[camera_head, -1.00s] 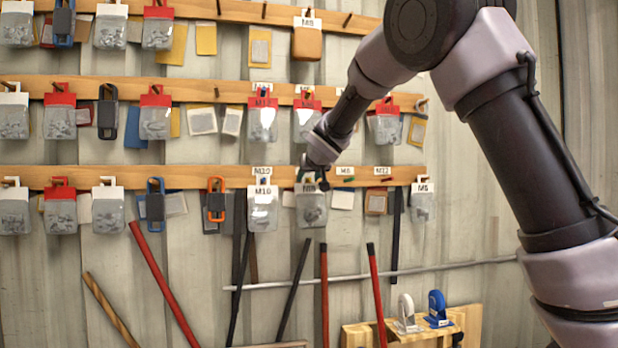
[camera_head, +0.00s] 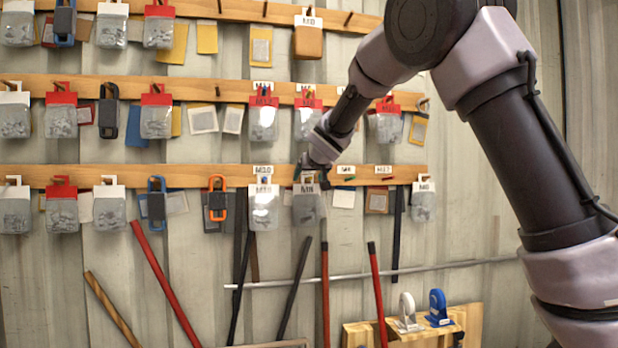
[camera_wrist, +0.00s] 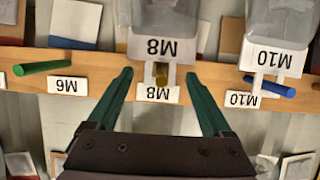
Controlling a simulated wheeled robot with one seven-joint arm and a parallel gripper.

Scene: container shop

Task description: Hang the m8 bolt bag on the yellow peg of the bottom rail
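The M8 bolt bag (camera_head: 307,208) is a clear bag with a white M8 header card, at the bottom rail (camera_head: 130,175). In the wrist view, which is upside down, its header (camera_wrist: 152,47) and white hanger tab are at the yellow peg (camera_wrist: 162,74), above a rail label reading M8 (camera_wrist: 157,93). The peg shows in the tab's opening, so the bag appears to hang on it. My gripper (camera_wrist: 158,74) is open. Its two green fingers stand apart on either side of the tab, with gaps to it. In the head view my gripper (camera_head: 311,178) partly hides the peg.
An M10 bag (camera_head: 263,207) hangs close to the left on a blue peg (camera_wrist: 270,87). A green peg (camera_wrist: 43,67) at the M6 label is bare. More bags hang on the rails above. Rods and a wooden stand (camera_head: 360,335) are below.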

